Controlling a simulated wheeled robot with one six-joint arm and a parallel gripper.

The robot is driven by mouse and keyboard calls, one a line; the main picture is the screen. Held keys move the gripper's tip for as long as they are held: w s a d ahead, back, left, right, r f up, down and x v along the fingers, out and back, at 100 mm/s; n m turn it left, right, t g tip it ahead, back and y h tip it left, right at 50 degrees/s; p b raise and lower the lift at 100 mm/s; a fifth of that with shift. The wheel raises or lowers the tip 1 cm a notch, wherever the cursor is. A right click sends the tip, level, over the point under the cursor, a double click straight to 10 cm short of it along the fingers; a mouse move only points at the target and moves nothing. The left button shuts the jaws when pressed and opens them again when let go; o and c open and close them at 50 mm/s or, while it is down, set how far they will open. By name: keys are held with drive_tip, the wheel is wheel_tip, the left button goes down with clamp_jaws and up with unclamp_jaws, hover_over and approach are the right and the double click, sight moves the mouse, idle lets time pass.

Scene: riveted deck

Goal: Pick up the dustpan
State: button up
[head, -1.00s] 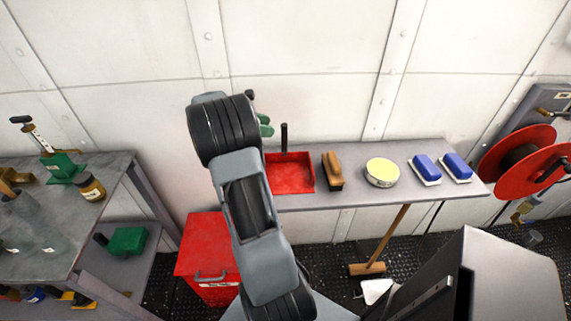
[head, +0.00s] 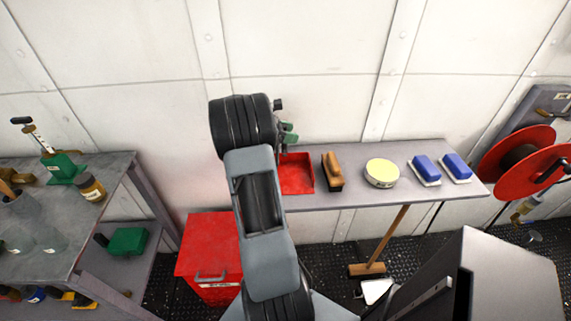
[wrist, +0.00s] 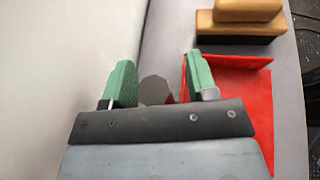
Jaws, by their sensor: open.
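The dustpan (head: 298,175) is a red, shallow pan lying on the grey shelf. Its black handle, at the wall side, is hidden behind my gripper in the head view. My gripper (head: 288,134) has green fingers and is open above the handle end of the dustpan. In the wrist view, the gripper (wrist: 162,82) is spread around a dark grey round end, which looks like the handle tip. The red pan (wrist: 250,92) shows to the right, partly behind the right finger. I cannot tell whether the fingers touch anything.
The white wall is close behind the shelf. A red box (head: 207,258) stands below, and a workbench (head: 100,190) is at left.

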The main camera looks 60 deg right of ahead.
drive_tip(key=shift+c, duration=0.5)
clamp_jaws()
